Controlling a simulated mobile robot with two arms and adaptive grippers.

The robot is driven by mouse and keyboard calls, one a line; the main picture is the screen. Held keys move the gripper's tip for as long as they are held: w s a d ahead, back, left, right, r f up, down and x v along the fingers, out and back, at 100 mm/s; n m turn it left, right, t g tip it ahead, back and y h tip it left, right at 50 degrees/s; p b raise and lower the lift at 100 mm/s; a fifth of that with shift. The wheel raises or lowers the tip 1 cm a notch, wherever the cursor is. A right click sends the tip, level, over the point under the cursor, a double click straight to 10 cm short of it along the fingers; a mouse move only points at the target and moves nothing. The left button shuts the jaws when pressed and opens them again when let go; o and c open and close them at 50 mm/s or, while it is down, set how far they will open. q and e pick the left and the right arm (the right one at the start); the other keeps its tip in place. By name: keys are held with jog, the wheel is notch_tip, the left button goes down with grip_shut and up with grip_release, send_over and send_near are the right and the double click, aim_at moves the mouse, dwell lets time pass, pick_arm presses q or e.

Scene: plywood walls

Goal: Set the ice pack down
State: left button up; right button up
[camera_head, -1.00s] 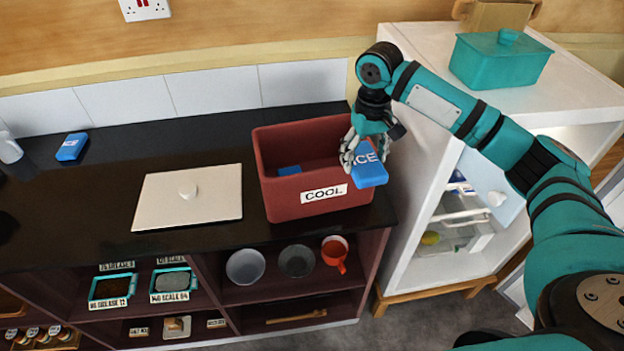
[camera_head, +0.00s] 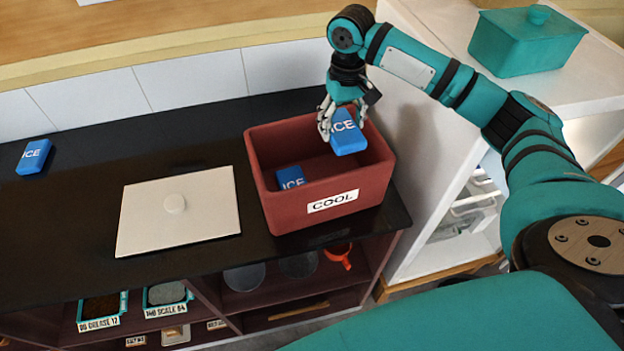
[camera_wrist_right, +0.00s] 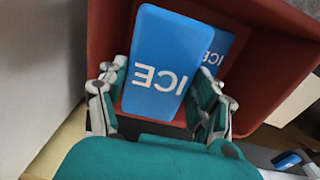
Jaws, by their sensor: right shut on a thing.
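My right gripper (camera_head: 327,122) is shut on a blue ice pack (camera_head: 348,136) marked ICE. It holds the pack over the right part of the red box (camera_head: 268,205) labelled COOL. In the right wrist view the held ice pack (camera_wrist_right: 160,68) sits between the fingers (camera_wrist_right: 160,108), with the red box around and below it. A second ice pack (camera_head: 290,178) lies inside the box at the left, and it shows partly behind the held one in the wrist view (camera_wrist_right: 221,50). My left gripper is not in view.
A third ice pack (camera_head: 34,156) lies on the dark counter at the far left. A white lid (camera_head: 150,225) with a knob lies on the counter left of the box. A white cabinet (camera_head: 425,125) stands to the right, with a teal lidded container (camera_head: 525,45) on top.

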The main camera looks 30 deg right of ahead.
aim_at(345, 129)
jog(key=f+b, duration=0.1)
jog(key=s+f+b, duration=0.1)
jog(key=f, duration=0.1)
jog(key=shift+f+b, duration=0.3)
jog(key=shift+b, duration=0.05)
jog(key=shift+w+f+b, duration=0.1)
jog(key=shift+f+b, duration=0.4)
jog(key=shift+f, duration=0.15)
notch_tip(345, 129, down, 6)
jog(key=shift+r+p, duration=0.15)
jog(key=shift+p, duration=0.4)
notch_tip(345, 129, down, 4)
jog(key=shift+r+p, duration=0.1)
jog(key=shift+p, duration=0.3)
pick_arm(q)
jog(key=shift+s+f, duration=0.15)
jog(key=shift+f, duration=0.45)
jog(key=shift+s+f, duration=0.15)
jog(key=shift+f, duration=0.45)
pick_arm(e)
jog(key=shift+f, duration=0.55)
jog(key=o, duration=1.5)
jog(key=shift+f, duration=0.1)
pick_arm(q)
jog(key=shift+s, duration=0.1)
